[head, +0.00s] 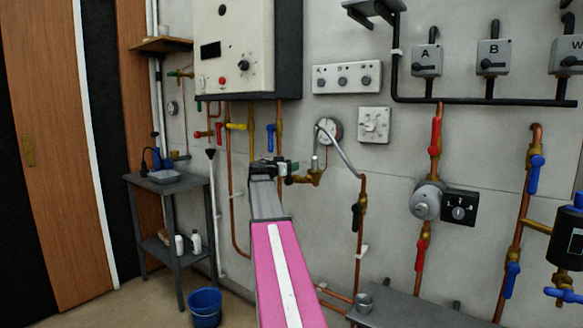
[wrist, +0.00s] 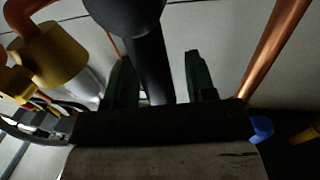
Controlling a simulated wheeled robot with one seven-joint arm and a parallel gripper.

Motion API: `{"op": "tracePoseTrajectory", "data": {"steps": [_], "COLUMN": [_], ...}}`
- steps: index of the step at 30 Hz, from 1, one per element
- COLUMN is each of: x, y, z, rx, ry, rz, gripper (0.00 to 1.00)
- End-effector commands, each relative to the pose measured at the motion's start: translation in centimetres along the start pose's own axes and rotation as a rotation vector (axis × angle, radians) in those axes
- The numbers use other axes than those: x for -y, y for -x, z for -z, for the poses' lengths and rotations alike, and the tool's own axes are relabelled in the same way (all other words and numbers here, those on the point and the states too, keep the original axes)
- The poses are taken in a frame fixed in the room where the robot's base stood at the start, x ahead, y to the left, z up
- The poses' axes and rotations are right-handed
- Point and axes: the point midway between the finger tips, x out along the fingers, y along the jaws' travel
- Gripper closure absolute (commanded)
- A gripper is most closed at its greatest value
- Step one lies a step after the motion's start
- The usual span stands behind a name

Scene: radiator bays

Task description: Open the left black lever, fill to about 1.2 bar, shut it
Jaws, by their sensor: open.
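My gripper (head: 288,168) is at the brass pipe fitting (head: 314,178) at the left end of the grey hose (head: 345,155). In the wrist view its two dark green fingers stand apart, with a black lever-like bar (wrist: 150,68) running between them. Space shows beside the bar, so the fingers do not look closed on it. The left lever is hidden behind my gripper in the head view. A second black lever (head: 357,216) hangs on the copper pipe to the right. The round gauge (head: 331,129) is partly crossed by the hose; its reading is too small to tell.
The boiler (head: 245,45) hangs above, with a yellow lever (head: 236,127) and blue lever (head: 270,138) below it. Red levers (head: 435,135) and a pump (head: 426,200) are to the right. A grey bench (head: 410,310) stands low in front; a blue bucket (head: 205,305) stands on the floor.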

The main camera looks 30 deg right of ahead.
Motion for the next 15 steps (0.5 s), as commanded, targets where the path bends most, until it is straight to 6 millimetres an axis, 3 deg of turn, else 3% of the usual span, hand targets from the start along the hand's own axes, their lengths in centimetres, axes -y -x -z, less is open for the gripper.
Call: {"op": "tracePoseTrajectory", "data": {"steps": [12,13,15], "x": [0.02,0.01,0.01], "y": [-0.82,-0.82,-0.81], "z": [-0.03,-0.03,-0.03], "rx": [0.001,0.001,0.001], "ry": [0.000,0.000,0.000], "rz": [0.001,0.001,0.001], "gripper": [0.49,0.56,0.79]}}
